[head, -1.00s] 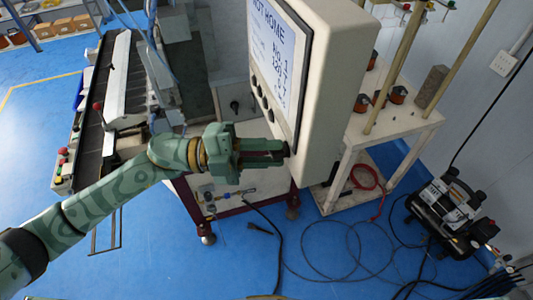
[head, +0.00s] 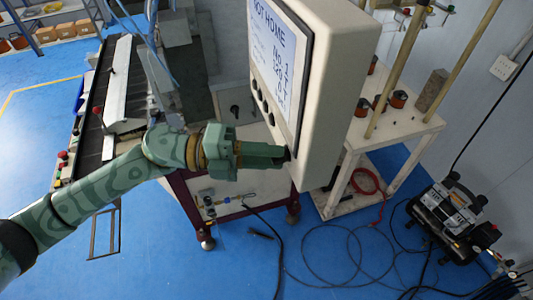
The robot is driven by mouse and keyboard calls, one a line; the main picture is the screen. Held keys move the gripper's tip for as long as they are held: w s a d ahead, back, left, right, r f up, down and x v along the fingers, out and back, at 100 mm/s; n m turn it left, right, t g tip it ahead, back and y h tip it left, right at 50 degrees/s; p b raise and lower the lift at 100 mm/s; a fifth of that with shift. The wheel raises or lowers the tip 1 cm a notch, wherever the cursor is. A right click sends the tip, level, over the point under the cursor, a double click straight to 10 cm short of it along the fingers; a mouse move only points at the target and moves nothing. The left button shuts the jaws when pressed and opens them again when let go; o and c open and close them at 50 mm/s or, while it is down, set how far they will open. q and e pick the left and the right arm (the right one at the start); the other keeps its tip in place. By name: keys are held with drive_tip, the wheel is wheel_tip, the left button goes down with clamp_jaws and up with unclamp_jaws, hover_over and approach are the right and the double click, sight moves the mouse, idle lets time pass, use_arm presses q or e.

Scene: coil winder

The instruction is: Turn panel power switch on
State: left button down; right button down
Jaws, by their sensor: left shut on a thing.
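The control panel (head: 325,95) is a cream box with a lit screen (head: 279,52) that reads "NOT HOME". A column of dark knobs (head: 262,100) runs down its face beside the screen. My left gripper (head: 285,155) reaches in from the left, with its fingertips at the lower part of the panel face. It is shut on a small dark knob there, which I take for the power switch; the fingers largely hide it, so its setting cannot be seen. My right gripper is not in view.
A white stand (head: 395,130) with spools and wooden posts is behind the panel. A black compressor (head: 455,215) stands at the right, with hoses and cables across the blue floor. A long machine bed (head: 112,100) is at the left.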

use_arm(q)
drive_tip(key=shift+f, duration=0.1)
drive_tip(key=c, duration=1.5)
unclamp_jaws()
drive_tip(key=shift+o, duration=0.2)
drive_tip(key=w+a+b, duration=0.1)
drive_tip(key=a+b, duration=0.4)
drive_tip(key=a, duration=1.1)
drive_tip(key=shift+w, duration=0.15)
drive_tip(key=shift+a, duration=0.1)
